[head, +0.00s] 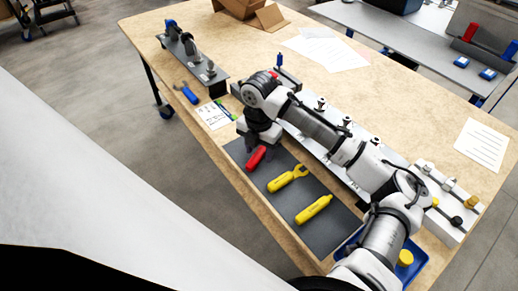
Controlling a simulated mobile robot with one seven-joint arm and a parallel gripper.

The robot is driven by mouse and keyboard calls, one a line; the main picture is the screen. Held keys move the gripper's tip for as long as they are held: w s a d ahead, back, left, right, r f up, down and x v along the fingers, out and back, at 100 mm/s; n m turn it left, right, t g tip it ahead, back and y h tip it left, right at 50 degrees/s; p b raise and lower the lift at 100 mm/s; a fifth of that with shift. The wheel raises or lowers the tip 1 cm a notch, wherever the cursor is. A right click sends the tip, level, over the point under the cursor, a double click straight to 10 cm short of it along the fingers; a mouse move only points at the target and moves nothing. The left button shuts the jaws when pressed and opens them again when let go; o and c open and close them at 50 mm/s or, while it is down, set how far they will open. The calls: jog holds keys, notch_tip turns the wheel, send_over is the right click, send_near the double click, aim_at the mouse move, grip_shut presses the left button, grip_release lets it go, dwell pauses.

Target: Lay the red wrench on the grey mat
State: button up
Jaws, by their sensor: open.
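The red wrench (256,159) shows as a red handle at the far left end of the grey mat (325,246). It appears to lie on the mat, and its far end is hidden by my gripper. My gripper (260,150) is open, pointing down right over the red wrench, with dark fingers close around or beside it. I cannot tell whether the fingers touch it.
A yellow wrench (288,178) and another yellow tool (314,209) lie on the mat. A blue-handled tool (186,93) and paper (215,115) lie to the left. A long grey rail with fittings (293,119) runs behind my arm. A blue tray (416,265) is at the front right.

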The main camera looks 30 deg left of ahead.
notch_tip(320, 180, up, 14)
jog(key=b, duration=0.1)
dwell(0.4)
jog(key=shift+s+f, duration=0.1)
jog(key=shift+f, duration=0.05)
